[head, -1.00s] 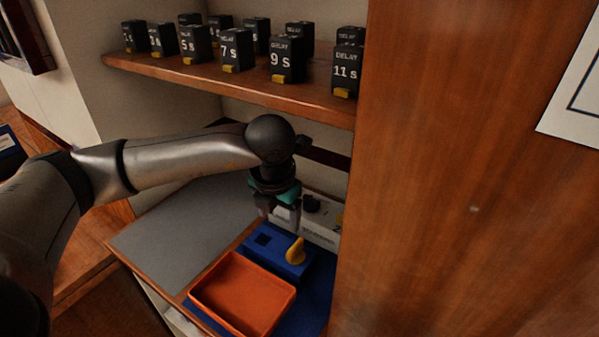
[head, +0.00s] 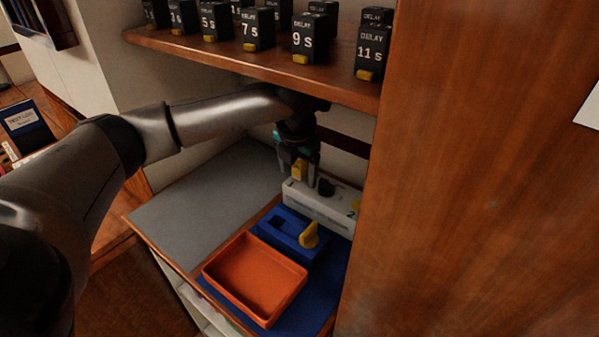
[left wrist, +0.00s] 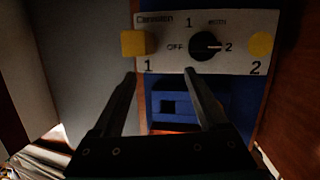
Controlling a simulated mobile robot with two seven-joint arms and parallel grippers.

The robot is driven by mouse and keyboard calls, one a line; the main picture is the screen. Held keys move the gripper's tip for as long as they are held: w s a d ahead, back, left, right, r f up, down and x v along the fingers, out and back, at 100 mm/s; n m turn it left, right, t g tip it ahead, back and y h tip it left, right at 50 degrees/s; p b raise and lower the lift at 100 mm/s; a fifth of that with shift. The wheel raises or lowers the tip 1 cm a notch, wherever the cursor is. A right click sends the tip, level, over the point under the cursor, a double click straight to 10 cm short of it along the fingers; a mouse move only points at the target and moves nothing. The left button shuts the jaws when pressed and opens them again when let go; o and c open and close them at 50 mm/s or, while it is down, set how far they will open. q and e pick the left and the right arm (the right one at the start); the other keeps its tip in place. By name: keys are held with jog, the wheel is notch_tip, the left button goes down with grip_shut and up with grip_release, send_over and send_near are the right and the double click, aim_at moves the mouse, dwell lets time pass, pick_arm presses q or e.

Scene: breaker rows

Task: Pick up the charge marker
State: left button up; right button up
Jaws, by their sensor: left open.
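A white panel (head: 322,205) with a black knob (head: 326,187) stands at the back of the counter; it also shows in the left wrist view (left wrist: 176,62). A yellow block (left wrist: 137,43) is at its mark 1, and a round yellow piece (left wrist: 260,45) at its mark 2. No label tells which is the charge marker. My left gripper (head: 308,178) is open and empty, above the panel's left end. In the left wrist view its fingertips (left wrist: 160,73) point at the panel's lower edge, the left one just below the yellow block. My right gripper is not in view.
A blue holder (head: 290,232) with dark openings and a yellow handle (head: 309,236) sits before the panel. An orange tray (head: 254,277) lies in front. A shelf (head: 240,55) of black delay blocks hangs above. A wooden wall (head: 450,200) closes the right. The grey counter (head: 205,205) is bare.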

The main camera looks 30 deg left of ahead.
aim_at(299, 161)
pick_arm(q)
jog(key=w, duration=0.1)
jog(key=w+a, duration=0.2)
jog(key=w, duration=0.1)
jog(key=shift+w+a+f, duration=0.15)
jog(key=shift+w+f, duration=0.05)
jog(key=shift+f, duration=0.4)
grip_shut()
dwell(0.4)
